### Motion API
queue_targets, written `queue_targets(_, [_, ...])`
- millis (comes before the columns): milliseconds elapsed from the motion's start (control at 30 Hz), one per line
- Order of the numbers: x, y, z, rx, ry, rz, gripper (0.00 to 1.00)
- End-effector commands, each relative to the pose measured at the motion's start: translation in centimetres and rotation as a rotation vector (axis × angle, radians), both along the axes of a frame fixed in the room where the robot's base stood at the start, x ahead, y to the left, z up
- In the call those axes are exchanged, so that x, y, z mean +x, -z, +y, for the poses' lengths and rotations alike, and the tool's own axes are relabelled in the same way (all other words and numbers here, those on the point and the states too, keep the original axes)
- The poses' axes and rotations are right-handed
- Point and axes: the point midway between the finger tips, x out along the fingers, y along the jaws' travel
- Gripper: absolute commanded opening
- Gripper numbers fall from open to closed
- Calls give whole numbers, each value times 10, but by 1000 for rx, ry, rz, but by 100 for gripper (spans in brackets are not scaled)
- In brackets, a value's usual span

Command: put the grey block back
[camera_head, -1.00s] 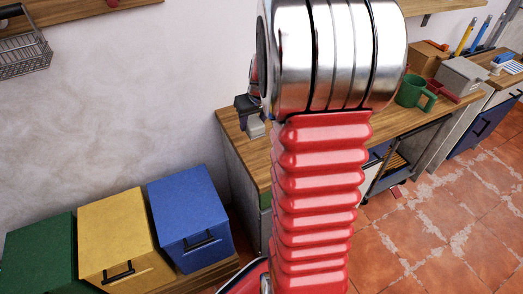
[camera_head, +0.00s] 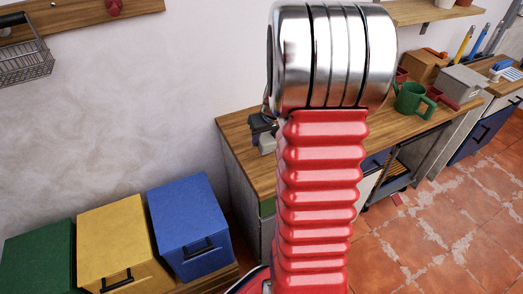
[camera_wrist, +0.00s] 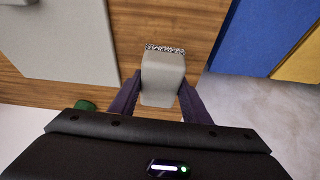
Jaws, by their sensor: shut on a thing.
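The grey block (camera_wrist: 162,80) is between the two dark fingers of my gripper (camera_wrist: 159,92) in the wrist view, and the gripper is shut on it. A speckled strip shows along the block's far end. In the head view the block (camera_head: 267,144) appears as a small pale shape below the dark gripper (camera_head: 262,126), over the left end of the wooden counter (camera_head: 236,124). My red arm hides part of this area. I cannot tell whether the block touches the counter.
Blue (camera_head: 188,222), yellow (camera_head: 115,240) and green (camera_head: 38,262) boxes stand at the lower left. A green mug (camera_head: 410,98), a grey box (camera_head: 463,82) and a brown box (camera_head: 427,66) stand farther right. A wire basket (camera_head: 25,62) hangs at the upper left.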

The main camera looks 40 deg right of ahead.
Motion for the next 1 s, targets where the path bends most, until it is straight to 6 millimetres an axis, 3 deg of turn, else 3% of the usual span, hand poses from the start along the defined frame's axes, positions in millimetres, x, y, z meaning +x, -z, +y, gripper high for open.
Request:
queue_targets(367, [0, 4, 0, -1, 0, -1, 22])
queue_targets(700, [0, 45, 0, 2, 1, 1, 22])
queue_targets(1000, [1, 49, 0, -2, -1, -1, 22])
